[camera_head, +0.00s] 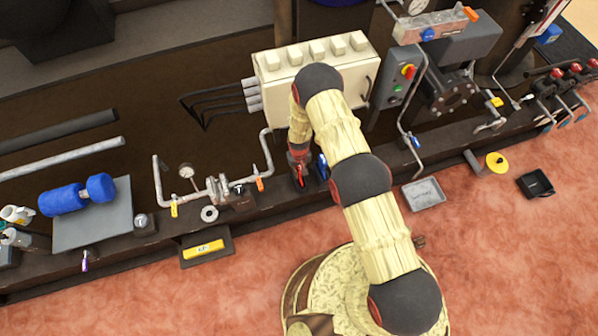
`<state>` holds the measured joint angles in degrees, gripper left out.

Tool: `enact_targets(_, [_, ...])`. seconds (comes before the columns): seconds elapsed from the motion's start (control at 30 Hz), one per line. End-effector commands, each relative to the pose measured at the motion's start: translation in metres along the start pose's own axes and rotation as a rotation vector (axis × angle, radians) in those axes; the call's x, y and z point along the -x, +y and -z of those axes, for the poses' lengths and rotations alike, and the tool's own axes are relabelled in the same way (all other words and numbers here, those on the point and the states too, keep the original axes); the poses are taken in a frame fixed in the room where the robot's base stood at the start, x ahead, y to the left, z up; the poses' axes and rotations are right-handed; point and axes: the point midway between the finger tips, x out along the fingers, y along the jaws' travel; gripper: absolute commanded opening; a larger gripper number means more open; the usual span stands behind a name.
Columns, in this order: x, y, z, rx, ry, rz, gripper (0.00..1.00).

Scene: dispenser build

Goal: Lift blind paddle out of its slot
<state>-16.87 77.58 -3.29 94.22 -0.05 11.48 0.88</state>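My gripper (300,174) points down at the front edge of the dark skid, below the cream box. It is small and dark with red parts, and I cannot tell whether its fingers are open or shut. A blue upright piece (322,166) stands just to its right, close beside it, in or behind a dark holder. I cannot tell whether this piece is the blind paddle, and the slot is not clear from here. A yellow disc with a dark centre (497,162) lies on the red floor at the right, well away from my gripper.
A cream junction box (318,62) stands behind my arm. A pipe with a gauge (186,171) and a flange washer (209,214) are to the left. A grey tray (423,194) and a black box (535,184) lie on the floor. Open floor lies in front.

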Motion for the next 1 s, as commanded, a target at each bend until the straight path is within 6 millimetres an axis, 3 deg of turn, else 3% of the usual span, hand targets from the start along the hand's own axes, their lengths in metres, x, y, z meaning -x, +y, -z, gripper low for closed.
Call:
enact_targets(0.27, [0.000,0.000,0.000,0.000,0.000,0.000,0.00])
enact_targets(0.77, [0.000,0.000,0.000,0.000,0.000,0.000,0.00])
enact_targets(1.0, [0.011,0.000,0.001,0.000,0.001,0.000,0.00])
